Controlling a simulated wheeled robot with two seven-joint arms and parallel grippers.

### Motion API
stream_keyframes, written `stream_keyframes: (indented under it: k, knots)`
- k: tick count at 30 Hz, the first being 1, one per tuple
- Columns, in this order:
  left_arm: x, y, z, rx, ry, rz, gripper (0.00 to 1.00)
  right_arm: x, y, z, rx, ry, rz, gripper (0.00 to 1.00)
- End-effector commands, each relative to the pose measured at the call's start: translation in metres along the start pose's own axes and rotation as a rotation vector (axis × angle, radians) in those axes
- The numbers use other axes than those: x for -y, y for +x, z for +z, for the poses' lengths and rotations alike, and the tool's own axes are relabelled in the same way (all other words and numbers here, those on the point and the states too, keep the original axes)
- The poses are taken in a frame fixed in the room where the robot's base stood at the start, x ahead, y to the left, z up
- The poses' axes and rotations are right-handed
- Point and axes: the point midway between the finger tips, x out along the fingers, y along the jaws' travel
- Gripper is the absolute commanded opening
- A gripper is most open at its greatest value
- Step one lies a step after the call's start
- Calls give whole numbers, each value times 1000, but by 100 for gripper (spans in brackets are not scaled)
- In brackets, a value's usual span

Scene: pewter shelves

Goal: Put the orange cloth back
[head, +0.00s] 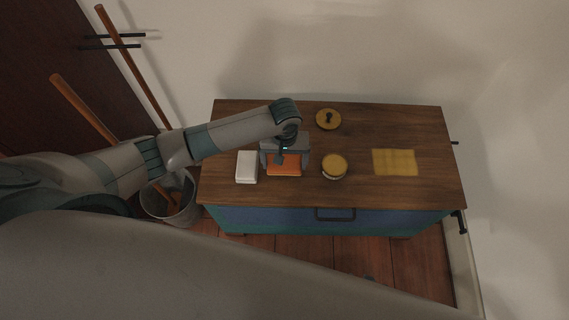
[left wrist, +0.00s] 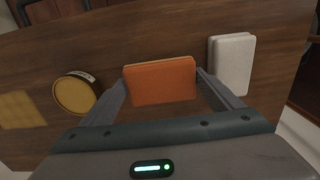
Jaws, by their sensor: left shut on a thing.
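The orange cloth (head: 284,168) is a folded block on the wooden cabinet top, and it also shows in the left wrist view (left wrist: 160,82). My left gripper (head: 285,163) is over it from above, with a finger at each side, and is shut on it. In the left wrist view the fingers (left wrist: 162,88) reach to the cloth's two side edges. I cannot tell whether the cloth touches the top or is slightly raised. My right gripper is not in view.
A white folded block (head: 247,167) stands close left of the cloth. A round yellow-lidded jar (head: 334,166) is to its right. A round lid with a knob (head: 328,119) lies behind. A flat yellow cloth (head: 395,162) lies further right. A bucket (head: 172,205) stands on the floor left.

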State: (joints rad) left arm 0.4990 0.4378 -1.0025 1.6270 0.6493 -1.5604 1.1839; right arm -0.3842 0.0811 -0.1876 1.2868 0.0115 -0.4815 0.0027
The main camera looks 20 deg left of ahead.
Motion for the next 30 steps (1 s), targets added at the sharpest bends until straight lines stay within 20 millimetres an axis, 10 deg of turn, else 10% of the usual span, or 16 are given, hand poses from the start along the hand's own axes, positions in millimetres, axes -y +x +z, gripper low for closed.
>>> stream_keyframes:
  k: [18,19,21,30]
  knots:
    - [0,23,0,-1,0,0,67,-2,-1,-1,2,0,2,31]
    - [0,23,0,-1,0,1,90,-2,-1,-1,0,0,2,31]
    - [0,23,0,-1,0,1,100,-3,-1,0,1,0,3,31]
    - [0,21,0,-1,0,0,100,-3,0,3,7,-1,3,31]
